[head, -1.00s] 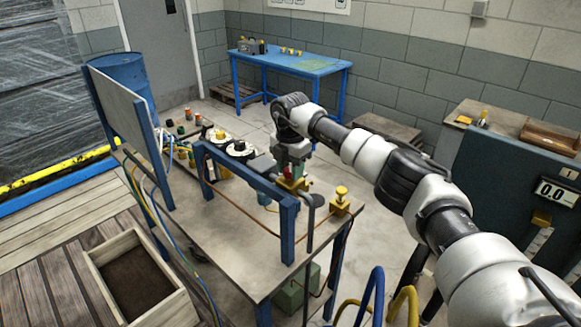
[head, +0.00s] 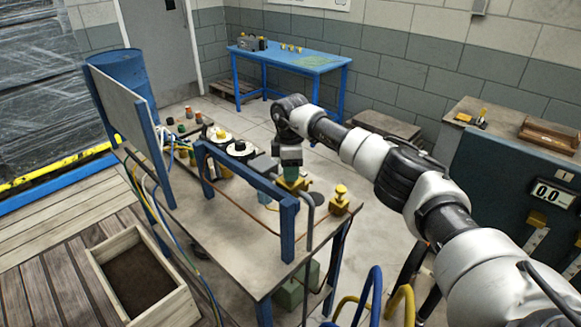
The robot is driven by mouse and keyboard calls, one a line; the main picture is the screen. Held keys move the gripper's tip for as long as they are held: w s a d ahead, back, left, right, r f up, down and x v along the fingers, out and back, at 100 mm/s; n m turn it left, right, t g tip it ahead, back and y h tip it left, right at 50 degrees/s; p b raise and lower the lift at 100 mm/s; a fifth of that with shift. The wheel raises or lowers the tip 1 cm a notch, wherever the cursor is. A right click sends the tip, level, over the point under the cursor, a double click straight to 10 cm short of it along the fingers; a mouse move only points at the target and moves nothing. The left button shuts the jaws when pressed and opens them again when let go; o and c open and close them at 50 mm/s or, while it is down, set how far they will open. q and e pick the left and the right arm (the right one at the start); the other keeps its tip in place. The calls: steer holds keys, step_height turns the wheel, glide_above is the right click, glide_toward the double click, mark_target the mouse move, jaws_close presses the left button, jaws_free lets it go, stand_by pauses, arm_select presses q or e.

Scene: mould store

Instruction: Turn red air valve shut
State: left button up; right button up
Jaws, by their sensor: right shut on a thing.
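My right gripper (head: 290,166) points down over the right end of the workbench (head: 225,222). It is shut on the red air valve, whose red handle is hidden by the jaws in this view. The valve's yellow body (head: 293,184) shows just below the fingers. How far the handle is turned cannot be seen. My left gripper is not in view.
A blue frame rail (head: 245,178) runs close in front of the gripper. A yellow knobbed fitting (head: 340,200) stands to the right of it. Black-and-white round fittings (head: 240,148) stand to the left.

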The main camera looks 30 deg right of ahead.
steer(key=shift+r+m, duration=0.15)
steer(key=shift+m, duration=0.25)
steer(key=o, duration=0.9)
steer(key=shift+w+r, duration=0.1)
steer(key=shift+r, duration=0.25)
step_height(320, 180, up, 9)
steer(key=b, duration=0.3)
steer(key=shift+f, duration=0.1)
steer(key=shift+r, duration=0.6)
steer(key=shift+f, duration=0.1)
